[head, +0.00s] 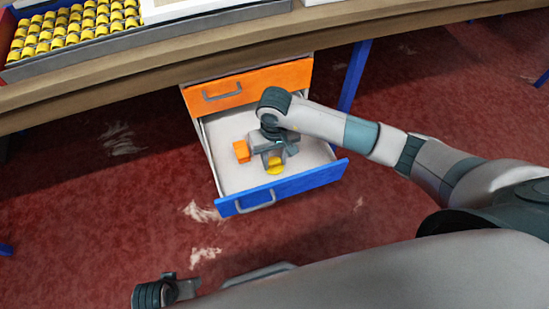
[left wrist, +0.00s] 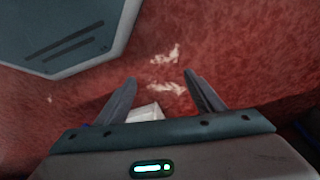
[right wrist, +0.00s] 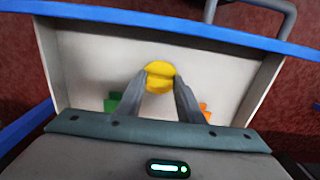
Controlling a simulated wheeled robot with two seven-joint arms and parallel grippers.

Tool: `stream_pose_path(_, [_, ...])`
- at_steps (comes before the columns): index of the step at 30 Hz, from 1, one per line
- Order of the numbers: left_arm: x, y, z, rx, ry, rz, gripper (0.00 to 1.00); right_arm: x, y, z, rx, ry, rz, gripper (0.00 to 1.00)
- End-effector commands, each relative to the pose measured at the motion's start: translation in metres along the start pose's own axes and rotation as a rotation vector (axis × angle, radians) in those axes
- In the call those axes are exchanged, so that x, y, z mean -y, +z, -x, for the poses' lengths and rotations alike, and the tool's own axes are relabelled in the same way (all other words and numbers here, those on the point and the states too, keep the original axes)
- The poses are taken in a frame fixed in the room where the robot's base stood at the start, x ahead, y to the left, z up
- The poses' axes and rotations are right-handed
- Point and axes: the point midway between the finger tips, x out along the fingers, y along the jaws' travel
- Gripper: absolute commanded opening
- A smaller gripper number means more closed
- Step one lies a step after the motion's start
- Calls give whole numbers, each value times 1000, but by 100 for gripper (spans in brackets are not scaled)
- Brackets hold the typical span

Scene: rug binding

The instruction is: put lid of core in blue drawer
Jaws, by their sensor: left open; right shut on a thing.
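The blue drawer (head: 318,178) is pulled open under the table. My right gripper (head: 273,157) reaches down inside it, shut on a yellow round lid (head: 274,168). In the right wrist view the lid (right wrist: 160,73) sits between the fingertips (right wrist: 160,85), above the pale drawer floor (right wrist: 95,65). I cannot tell whether the lid touches that floor. My left gripper (left wrist: 147,82) is open and empty over the red floor, away from the drawer; part of it shows at the bottom of the head view.
An orange block (head: 241,151) lies in the drawer, left of my right gripper. A green piece (right wrist: 113,103) shows there in the right wrist view. The orange drawer (head: 275,82) above is shut. A tray of yellow pieces (head: 72,25) stands on the table (head: 130,72).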

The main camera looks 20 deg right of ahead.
Motion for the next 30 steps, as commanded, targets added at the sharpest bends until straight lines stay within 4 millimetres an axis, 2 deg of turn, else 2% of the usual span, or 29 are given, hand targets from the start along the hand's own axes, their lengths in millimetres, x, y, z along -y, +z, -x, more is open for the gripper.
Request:
stream_pose_path(11, [0, -5, 9, -6, -1, -1, 62, 0, 0, -3, 0, 0, 0, 10])
stream_pose_path(12, [0, -6, 11, -8, -1, -1, 62, 0, 0, -2, 0, 0, 0, 38])
stream_pose_path(14, [0, -6, 12, -10, -1, 0, 62, 0, 0, -2, 0, 0, 0, 52])
stream_pose_path(30, [0, 1, 8, 0, 0, 1, 62, 0, 0, 1, 0, 0, 0, 52])
